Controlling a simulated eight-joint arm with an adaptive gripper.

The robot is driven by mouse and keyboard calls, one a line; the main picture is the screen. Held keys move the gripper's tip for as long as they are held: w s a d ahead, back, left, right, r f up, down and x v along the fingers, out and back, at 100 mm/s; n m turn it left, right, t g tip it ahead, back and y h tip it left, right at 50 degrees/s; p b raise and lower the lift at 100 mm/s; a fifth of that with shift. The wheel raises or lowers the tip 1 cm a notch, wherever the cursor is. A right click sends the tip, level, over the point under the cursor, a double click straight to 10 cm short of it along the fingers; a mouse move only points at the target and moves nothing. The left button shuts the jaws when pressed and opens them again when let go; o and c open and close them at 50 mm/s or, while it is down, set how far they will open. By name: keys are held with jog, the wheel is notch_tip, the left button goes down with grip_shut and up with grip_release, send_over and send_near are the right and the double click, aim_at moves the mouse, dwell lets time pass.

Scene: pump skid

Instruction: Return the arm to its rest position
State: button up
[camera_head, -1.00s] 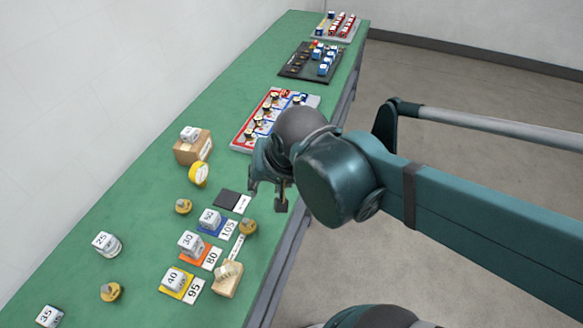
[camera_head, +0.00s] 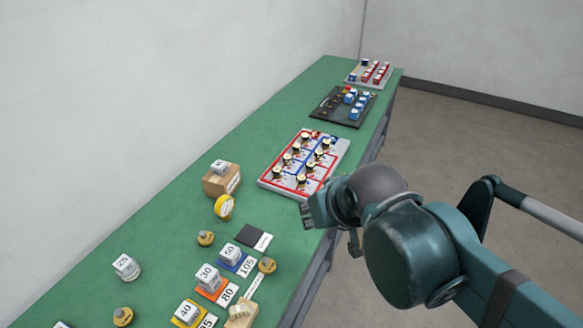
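My gripper (camera_head: 332,222) is at the table's right edge, right of the numbered blocks and just in front of the red-and-blue tray. Its fingers are small and partly hidden by my wrist, so I cannot tell whether they are open or shut. I see nothing clearly held in it. My arm reaches in from the right side of the picture, over the floor beside the green table (camera_head: 165,222).
The red-and-blue tray (camera_head: 267,184) with several parts lies close beyond my gripper. A black tray (camera_head: 322,108) and a grey tray (camera_head: 385,80) stand farther back. Numbered blocks, a wooden box (camera_head: 215,186) and a yellow roll (camera_head: 224,207) stand at left. The floor (camera_head: 450,130) at right is clear.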

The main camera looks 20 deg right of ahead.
jog(key=shift+f+b, duration=1.75)
jog(key=shift+f, duration=0.1)
